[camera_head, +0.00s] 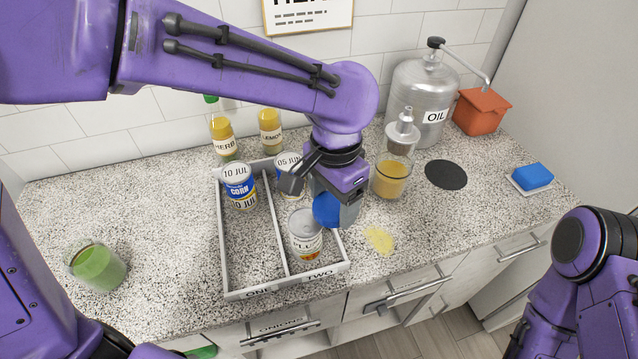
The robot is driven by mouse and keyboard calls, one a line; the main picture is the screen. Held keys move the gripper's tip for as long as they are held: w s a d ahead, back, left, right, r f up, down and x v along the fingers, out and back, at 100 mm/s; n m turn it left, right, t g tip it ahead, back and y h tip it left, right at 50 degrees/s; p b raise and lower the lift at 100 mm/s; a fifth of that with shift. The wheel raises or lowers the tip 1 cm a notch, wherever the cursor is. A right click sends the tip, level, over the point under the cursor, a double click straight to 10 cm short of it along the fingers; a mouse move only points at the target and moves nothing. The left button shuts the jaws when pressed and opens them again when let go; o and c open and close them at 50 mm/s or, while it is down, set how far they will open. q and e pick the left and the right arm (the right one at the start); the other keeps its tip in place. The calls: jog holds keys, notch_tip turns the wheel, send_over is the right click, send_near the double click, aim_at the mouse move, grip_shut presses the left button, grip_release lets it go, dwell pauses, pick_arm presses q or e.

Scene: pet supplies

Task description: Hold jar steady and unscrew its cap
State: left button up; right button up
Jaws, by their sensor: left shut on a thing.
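No jar with a clearly screwed cap stands in my left gripper's jaws. My left gripper (330,207) points down over the right side of the divided tray and is shut on a rounded blue thing (326,211), partly hidden by the fingers; I cannot tell what it is. Two small jars with yellow tops, marked HERB (223,146) and LEMON (270,138), stand by the back wall. A glass with orange liquid (390,180) stands right of the gripper. My right arm shows at the lower right, but its gripper is out of view.
The white tray (225,265) holds several cans, including CORN (239,188) and PLUM (305,240). A green glass (97,267) is at left. A yellow spill (379,240), black disc (446,174), OIL container (423,90), orange pot (481,110) and blue sponge (532,176) lie right.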

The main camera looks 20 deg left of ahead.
pick_arm(q)
jog(key=w+f+p, duration=0.1)
jog(key=w+f, duration=0.2)
jog(key=w+d+f+p, duration=0.1)
jog(key=w+f, duration=0.2)
jog(key=w, duration=0.1)
jog(key=w+f, duration=0.3)
jog(key=w, duration=0.1)
jog(key=shift+w+d+p, duration=0.15)
jog(key=shift+w+p, duration=0.05)
jog(key=shift+p, duration=0.2)
notch_tip(320, 180, down, 2)
jog(key=shift+f+p, duration=0.25)
jog(key=shift+p, duration=0.3)
jog(key=shift+f, duration=0.3)
jog(key=o, duration=1.2)
jog(key=shift+f, duration=0.1)
jog(key=shift+c, duration=0.2)
notch_tip(320, 180, up, 12)
jog(key=b, duration=0.1)
jog(key=shift+b, duration=0.4)
